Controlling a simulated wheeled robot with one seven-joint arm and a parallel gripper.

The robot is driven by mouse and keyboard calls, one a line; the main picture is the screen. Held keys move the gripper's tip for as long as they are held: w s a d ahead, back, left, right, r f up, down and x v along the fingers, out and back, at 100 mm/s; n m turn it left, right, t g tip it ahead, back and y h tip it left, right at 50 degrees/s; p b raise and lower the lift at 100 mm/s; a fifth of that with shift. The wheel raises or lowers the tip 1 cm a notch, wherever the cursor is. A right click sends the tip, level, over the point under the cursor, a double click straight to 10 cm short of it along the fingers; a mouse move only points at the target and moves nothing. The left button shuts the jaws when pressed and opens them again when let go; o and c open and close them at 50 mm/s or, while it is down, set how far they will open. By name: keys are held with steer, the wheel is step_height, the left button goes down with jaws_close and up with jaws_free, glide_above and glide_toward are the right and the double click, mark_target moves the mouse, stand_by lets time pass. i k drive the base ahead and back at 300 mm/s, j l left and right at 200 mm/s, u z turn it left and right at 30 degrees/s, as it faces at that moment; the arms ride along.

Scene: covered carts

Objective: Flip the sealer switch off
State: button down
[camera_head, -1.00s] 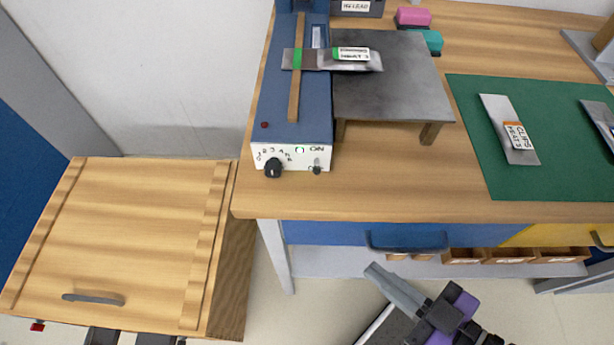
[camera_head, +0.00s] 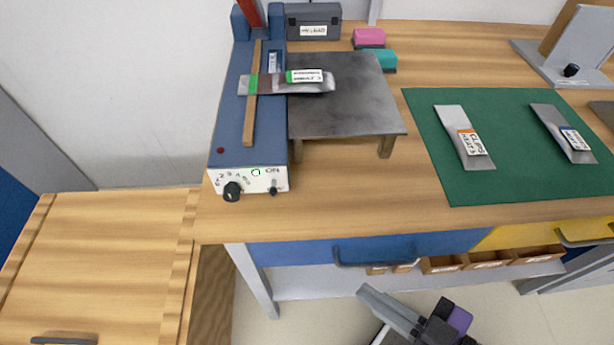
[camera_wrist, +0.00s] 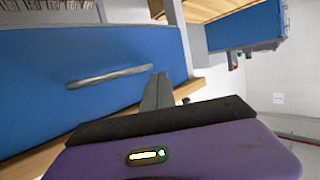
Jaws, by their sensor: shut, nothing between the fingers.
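The blue sealer (camera_head: 232,128) stands at the left end of the workbench. Its white front panel (camera_head: 248,182) carries a black dial (camera_head: 232,191), a small green-ringed mark and the word ON. A small dark switch (camera_head: 273,190) sits below that word, at the panel's right; its lever position is too small to tell. A silver pouch (camera_head: 310,83) lies across the sealer's wooden bar. My gripper (camera_head: 365,292) is in front of the bench, below the top's front edge and well apart from the switch. It is shut and empty; it also shows in the wrist view (camera_wrist: 157,85).
A blue drawer (camera_head: 400,247) with a dark handle lies below the bench top, close to my gripper. A metal stand (camera_head: 345,110) adjoins the sealer. A green mat (camera_head: 510,180) holds two pouches. A wooden cart (camera_head: 105,275) stands at left.

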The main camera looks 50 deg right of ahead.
mark_target(274, 191)
steer(key=k+l+z, duration=0.1)
steer(key=k+l, duration=0.2)
steer(key=k, duration=0.15)
steer(key=k+l+z, duration=0.1)
steer(key=k+l, duration=0.25)
steer(key=k, duration=0.15)
